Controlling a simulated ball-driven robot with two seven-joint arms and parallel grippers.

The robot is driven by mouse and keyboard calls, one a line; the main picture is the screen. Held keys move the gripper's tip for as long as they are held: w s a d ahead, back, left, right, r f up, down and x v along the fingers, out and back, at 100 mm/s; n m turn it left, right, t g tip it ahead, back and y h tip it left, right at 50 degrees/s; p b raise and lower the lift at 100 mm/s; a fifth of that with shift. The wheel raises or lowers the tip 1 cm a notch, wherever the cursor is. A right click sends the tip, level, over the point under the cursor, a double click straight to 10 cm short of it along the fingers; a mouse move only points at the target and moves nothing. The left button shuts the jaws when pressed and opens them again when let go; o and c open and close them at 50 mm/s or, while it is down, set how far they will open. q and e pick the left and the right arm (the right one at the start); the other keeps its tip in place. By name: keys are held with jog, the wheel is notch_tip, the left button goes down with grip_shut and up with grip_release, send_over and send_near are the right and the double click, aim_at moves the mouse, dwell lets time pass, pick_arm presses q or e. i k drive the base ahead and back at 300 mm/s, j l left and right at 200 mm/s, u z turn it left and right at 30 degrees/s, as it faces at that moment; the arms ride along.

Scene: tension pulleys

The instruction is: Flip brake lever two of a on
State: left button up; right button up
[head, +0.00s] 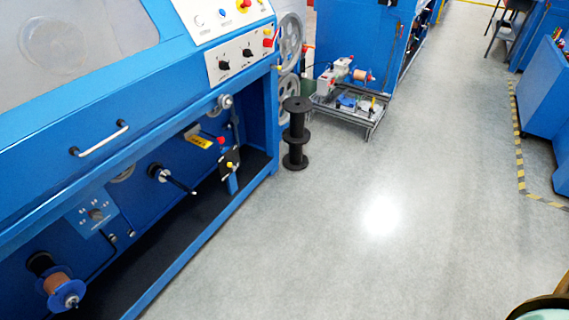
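A blue machine (190,100) fills the left side of the head view. Its open lower bay holds pulley and spool parts. A small red knob (221,141) and a black plate with a yellow knob (229,164) sit near the bay's right end. A thin dark lever-like rod (107,236) is low on the back panel, beside a small control box (96,214). I see no label for brake lever two or for a, and cannot tell which part it is or how it is set. Neither gripper is in view.
A black spool stand (296,135) stands on the floor at the machine's right corner. A low wire cart (350,108) with parts is behind it. Blue cabinets (545,90) stand at the right behind yellow-black floor tape (519,150). The grey floor (330,240) between is clear.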

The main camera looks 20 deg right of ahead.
aim_at(231, 166)
jog(key=z, duration=0.3)
jog(key=i+z, duration=0.3)
jog(key=i, duration=1.4)
